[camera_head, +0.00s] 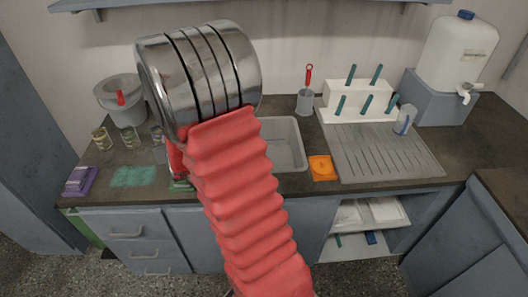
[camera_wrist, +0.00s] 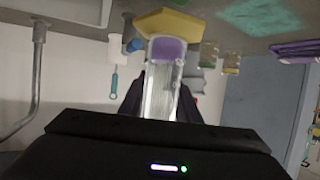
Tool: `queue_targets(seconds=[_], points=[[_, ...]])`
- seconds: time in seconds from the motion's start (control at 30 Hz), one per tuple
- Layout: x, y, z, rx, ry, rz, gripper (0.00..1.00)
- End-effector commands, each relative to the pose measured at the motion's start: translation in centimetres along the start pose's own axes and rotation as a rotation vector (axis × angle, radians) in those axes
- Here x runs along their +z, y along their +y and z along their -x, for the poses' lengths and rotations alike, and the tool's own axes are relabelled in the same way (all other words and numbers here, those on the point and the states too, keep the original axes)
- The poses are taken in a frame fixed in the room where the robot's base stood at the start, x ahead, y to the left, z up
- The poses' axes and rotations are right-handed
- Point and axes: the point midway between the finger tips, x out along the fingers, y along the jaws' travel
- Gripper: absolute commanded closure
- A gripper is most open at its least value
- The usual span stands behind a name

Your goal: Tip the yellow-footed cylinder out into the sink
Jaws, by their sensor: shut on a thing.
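The cylinder (camera_wrist: 162,80) is a narrow clear vessel with a yellow six-sided foot (camera_wrist: 180,23) and purple contents near the foot. The wrist picture is upside down, so the cylinder stands roughly upright with its foot down. My gripper (camera_wrist: 162,98) is shut on it, one dark finger on each side. I cannot tell whether the foot touches the counter. In the head view my red-sleeved arm hides most of the gripper and cylinder. The grey sink (camera_head: 287,146) is right of my arm, its left part hidden; its edge also shows in the wrist view (camera_wrist: 85,10).
Left of my arm are small jars (camera_head: 130,139), a grey pot (camera_head: 118,98), a green mat (camera_head: 134,176) and a purple item (camera_head: 80,181). Right of the sink are an orange pad (camera_head: 322,168), a drainboard (camera_head: 385,150) and a white rack (camera_head: 357,101). A tap pipe (camera_wrist: 36,75) shows at left.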

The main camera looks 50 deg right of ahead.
Motion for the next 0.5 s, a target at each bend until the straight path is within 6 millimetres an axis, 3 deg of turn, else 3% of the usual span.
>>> queue_targets(seconds=[0.5], points=[[1.4,13.8,-2.4,0.24,-0.001,-0.095,0.97]])
